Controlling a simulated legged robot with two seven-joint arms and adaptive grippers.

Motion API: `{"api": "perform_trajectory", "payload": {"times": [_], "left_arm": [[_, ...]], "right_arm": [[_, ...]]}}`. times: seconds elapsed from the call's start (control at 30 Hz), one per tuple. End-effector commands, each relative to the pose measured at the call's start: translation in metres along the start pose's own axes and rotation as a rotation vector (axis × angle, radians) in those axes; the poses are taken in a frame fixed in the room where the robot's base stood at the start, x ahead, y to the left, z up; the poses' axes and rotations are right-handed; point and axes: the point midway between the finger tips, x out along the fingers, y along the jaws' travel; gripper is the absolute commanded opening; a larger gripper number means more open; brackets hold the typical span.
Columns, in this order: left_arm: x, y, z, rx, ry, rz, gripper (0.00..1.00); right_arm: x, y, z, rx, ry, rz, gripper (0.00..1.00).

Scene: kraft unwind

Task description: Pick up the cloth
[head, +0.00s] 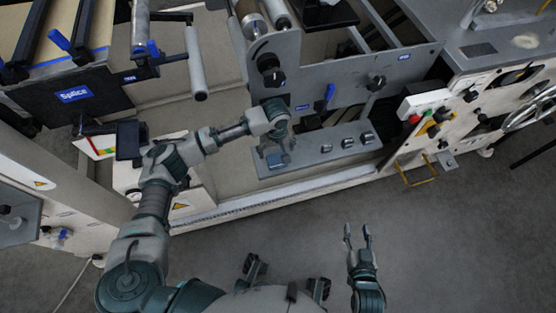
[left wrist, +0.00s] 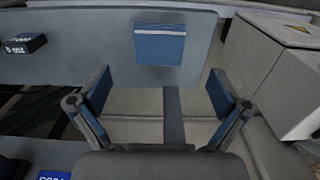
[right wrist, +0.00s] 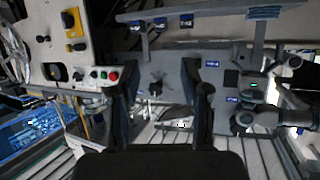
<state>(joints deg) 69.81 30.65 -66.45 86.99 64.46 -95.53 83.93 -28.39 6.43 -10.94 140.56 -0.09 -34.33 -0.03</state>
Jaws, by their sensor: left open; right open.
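The cloth (left wrist: 160,44) looks like a small folded blue square lying flat on a grey shelf (left wrist: 65,60) in the left wrist view. My left gripper (left wrist: 160,88) is open, its two fingers spread, with the cloth ahead of and between them; nothing is held. In the head view my left gripper (head: 277,157) is over the left end of the shelf, and I cannot make out the cloth clearly beneath it. My right gripper (head: 357,232) is open and empty over the floor; its fingers also show in the right wrist view (right wrist: 158,80).
Several small dark items (head: 347,142) sit along the shelf to the right of my left gripper. A machine panel (head: 310,75) with knobs rises behind it. A pale box (left wrist: 270,75) stands beside the shelf. The floor (head: 440,240) at the lower right is clear.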

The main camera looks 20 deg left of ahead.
Motion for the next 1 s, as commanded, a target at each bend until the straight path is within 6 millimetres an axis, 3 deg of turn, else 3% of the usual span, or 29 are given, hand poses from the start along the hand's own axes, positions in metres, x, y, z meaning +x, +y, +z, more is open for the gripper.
{"api": "perform_trajectory", "payload": {"times": [0.1,0.33,0.67,1.0], "left_arm": [[0.016,-0.001,-0.001,-0.004,-0.003,-0.004,1.0],[0.028,0.0,-0.001,-0.001,-0.001,-0.001,1.0],[0.067,0.0,-0.003,0.0,-0.003,-0.002,1.0],[0.071,0.0,-0.003,0.0,0.001,0.001,1.0]], "right_arm": [[0.004,-0.002,-0.009,0.003,0.079,-0.006,0.46],[0.006,-0.006,-0.027,0.007,0.194,-0.014,0.46],[-0.003,-0.013,-0.071,0.024,0.531,-0.033,0.46],[-0.01,-0.014,-0.084,0.027,0.606,-0.036,0.46]]}}
